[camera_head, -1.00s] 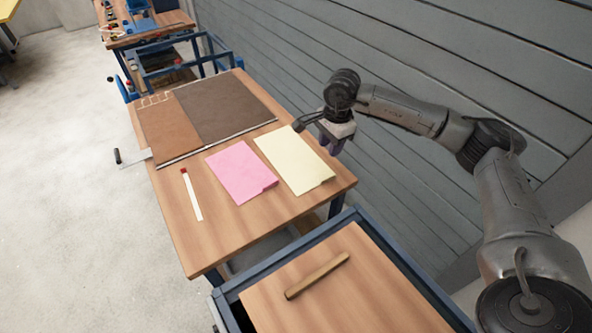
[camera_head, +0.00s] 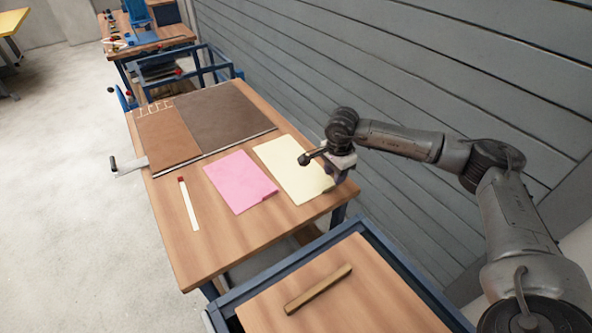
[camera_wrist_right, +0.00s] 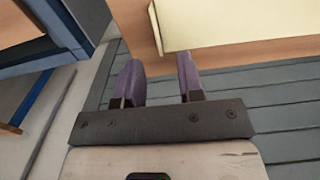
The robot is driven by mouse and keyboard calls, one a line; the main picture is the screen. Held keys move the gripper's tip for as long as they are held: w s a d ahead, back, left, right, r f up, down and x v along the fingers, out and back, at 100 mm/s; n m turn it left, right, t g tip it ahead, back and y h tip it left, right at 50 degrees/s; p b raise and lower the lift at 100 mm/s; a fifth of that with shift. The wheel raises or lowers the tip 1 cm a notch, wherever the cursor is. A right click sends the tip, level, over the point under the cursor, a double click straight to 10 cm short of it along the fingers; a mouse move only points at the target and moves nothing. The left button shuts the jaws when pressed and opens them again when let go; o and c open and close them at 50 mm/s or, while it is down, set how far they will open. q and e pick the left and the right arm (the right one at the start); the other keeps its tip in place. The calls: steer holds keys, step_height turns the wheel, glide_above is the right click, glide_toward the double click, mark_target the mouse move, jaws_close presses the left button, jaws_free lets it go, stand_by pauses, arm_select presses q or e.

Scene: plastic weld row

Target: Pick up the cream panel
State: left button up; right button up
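The cream panel (camera_head: 293,168) lies flat on the wooden table (camera_head: 225,235), to the right of the pink panel, close to the table's right edge. My right gripper (camera_head: 338,176) is at the panel's right side near the table edge, and partly covers its right edge in the head view. In the right wrist view, the two purple fingers of my right gripper (camera_wrist_right: 160,85) are apart with nothing between them. The cream panel (camera_wrist_right: 235,22) shows ahead of them, above the right finger, and is not between the fingers. My left gripper is not in view.
A pink panel (camera_head: 240,181) lies left of the cream one. A white strip with a red end (camera_head: 189,204) lies at the left. Dark brown boards (camera_head: 220,116) cover the far end. A nearer bench (camera_head: 370,300) bears a wooden bar (camera_head: 318,289). A grey slatted wall (camera_head: 450,85) stands behind.

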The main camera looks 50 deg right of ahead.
step_height(320, 180, down, 4)
steer(key=shift+s+f+b, duration=0.1)
steer(key=shift+f+b, duration=0.1)
steer(key=shift+b, duration=0.5)
steer(key=shift+c, duration=0.2)
steer(key=c, duration=0.3)
jaws_close()
